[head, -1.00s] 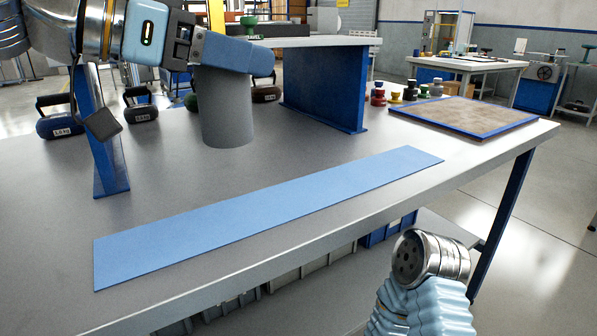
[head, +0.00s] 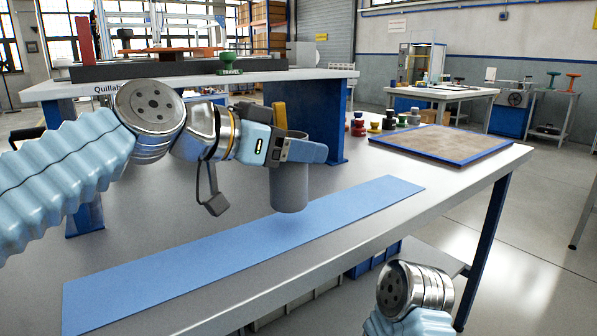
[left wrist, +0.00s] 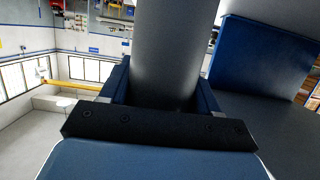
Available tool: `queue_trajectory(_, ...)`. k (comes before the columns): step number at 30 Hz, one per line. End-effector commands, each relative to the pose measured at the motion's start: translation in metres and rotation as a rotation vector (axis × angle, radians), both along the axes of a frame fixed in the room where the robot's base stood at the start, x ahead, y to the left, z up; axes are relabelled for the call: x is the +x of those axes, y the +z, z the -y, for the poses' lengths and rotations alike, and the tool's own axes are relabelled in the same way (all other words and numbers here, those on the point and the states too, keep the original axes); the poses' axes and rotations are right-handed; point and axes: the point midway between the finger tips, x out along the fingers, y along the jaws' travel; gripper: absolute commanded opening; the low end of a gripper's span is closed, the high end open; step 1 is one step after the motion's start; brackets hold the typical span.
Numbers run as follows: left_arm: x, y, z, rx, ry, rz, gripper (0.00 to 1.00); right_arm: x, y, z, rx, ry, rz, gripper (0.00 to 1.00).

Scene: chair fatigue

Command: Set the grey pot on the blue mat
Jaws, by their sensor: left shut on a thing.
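The grey pot (head: 289,190) is a plain upright cylinder, held by my left gripper (head: 303,150), which is shut around its upper part. In the left wrist view the pot (left wrist: 166,45) stands between the two fingers of the gripper (left wrist: 162,92). The blue mat (head: 180,270) is a long flat strip lying along the near side of the grey table. The pot's base appears over the mat's back part, with a soft shadow on the mat below it, so it looks slightly raised. My right gripper is out of view; only part of the right arm shows.
A raised shelf on blue supports (head: 305,115) stands behind the pot. A brown board with a blue rim (head: 440,145) lies at the table's right end, with several small coloured weights (head: 388,122) behind it. The mat is otherwise clear.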

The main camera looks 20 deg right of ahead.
Motion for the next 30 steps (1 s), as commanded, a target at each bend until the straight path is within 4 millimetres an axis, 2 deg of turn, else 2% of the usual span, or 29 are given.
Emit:
queue_trajectory(3,0.003,-0.023,0.006,0.000,0.000,-0.001,0.29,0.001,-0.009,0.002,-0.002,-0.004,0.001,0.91)
queue_trajectory(6,0.003,-0.035,0.006,0.000,0.000,-0.001,0.29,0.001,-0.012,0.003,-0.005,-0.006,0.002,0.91)
queue_trajectory(19,0.003,-0.041,0.005,-0.001,0.001,0.002,0.29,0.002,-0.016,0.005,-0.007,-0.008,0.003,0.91)
queue_trajectory(20,0.003,-0.042,0.005,0.001,0.000,0.000,0.63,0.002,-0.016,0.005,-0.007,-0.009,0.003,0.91)
queue_trajectory(21,0.003,-0.041,0.005,0.001,0.000,0.000,0.69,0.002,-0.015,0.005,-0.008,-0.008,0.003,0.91)
queue_trajectory(25,0.003,-0.041,0.005,0.001,0.000,0.000,0.87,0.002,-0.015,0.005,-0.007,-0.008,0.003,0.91)
queue_trajectory(30,0.003,-0.041,0.005,0.001,0.000,0.000,0.87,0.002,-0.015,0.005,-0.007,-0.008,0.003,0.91)
